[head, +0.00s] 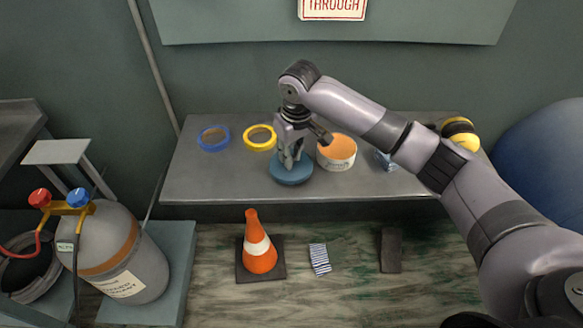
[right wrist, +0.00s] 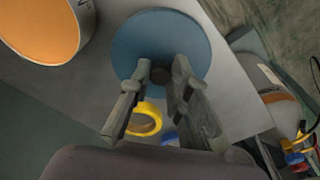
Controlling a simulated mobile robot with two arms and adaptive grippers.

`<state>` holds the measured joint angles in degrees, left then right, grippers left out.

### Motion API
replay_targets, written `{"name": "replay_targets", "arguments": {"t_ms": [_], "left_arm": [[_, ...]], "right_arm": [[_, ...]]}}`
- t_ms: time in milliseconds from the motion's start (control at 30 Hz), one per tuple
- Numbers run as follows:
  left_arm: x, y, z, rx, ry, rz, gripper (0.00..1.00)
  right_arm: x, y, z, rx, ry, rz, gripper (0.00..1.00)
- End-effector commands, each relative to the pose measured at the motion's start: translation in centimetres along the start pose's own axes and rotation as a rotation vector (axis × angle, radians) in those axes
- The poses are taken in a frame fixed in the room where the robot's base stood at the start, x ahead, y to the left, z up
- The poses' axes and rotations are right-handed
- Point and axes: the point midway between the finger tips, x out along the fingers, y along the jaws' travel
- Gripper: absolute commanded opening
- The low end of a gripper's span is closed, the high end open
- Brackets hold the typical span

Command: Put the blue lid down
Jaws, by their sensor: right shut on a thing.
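The blue lid (head: 291,174) is a round disc at the middle of the grey shelf (head: 225,187), near its front edge. My right gripper (head: 290,162) points down over the lid and is shut on its dark central knob. In the right wrist view the lid (right wrist: 140,42) fills the top middle, and the gripper's fingers (right wrist: 160,85) close around the knob (right wrist: 160,74). I cannot tell whether the lid touches the shelf or hangs just above it. My left gripper is not in view.
An orange-topped can (head: 337,153) stands right beside the lid. A yellow ring (head: 260,146) and a blue ring (head: 213,147) lie to the left. Yellow-and-black headgear (head: 460,130) sits at the shelf's right end. A traffic cone (head: 259,248) and a gas cylinder (head: 120,245) stand below.

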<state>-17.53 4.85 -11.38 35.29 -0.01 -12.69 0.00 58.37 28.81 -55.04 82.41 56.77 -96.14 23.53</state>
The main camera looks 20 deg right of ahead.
Motion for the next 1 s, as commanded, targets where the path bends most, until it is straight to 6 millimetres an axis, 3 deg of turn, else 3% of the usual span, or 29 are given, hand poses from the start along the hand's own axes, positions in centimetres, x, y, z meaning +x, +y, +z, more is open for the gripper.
{"name": "replay_targets", "arguments": {"t_ms": [200,300,700,733,1000], "left_arm": [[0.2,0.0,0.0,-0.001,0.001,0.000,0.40],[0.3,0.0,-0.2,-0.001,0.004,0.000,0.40],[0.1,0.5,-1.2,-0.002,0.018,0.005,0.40],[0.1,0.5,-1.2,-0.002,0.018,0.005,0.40],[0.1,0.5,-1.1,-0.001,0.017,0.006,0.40]], "right_arm": [[3.9,0.0,0.6,0.000,-0.004,0.001,0.00],[4.9,0.0,0.7,0.000,-0.003,0.001,0.00],[5.3,0.0,0.7,0.000,-0.002,0.000,0.00],[5.4,0.0,0.7,0.000,-0.002,0.000,0.18],[5.4,0.0,0.7,0.000,-0.001,0.000,0.36]]}}
